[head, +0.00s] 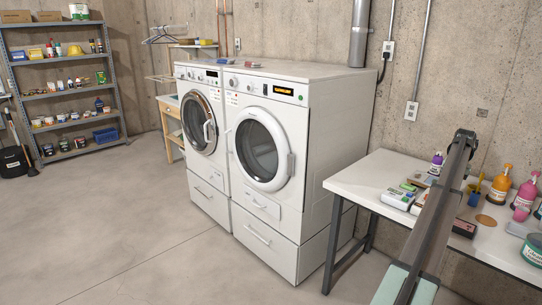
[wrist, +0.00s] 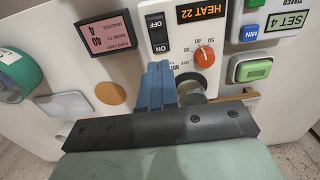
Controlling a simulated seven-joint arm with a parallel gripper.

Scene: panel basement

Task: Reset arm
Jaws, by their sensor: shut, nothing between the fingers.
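In the wrist view my gripper (wrist: 158,68) shows as two blue fingers held side by side, shut and with nothing between them. The fingertips appear just below an ON/OFF switch (wrist: 157,30) and left of an orange dial (wrist: 204,56) under a "HEAT 22" display (wrist: 202,10). I cannot tell whether the fingers touch anything or how high they are. In the head view my arm reaches up from the bottom over the white table (head: 370,178). My fingers cannot be made out clearly there.
Bottles (head: 499,184), a teal-labelled tub (head: 533,249), an orange disc (head: 486,220) and small boxes (head: 397,199) crowd the table's right and middle. A washer (head: 262,150) and another front-loading machine (head: 203,125) stand left. A loaded shelf (head: 62,93) stands far left. The floor in front is clear.

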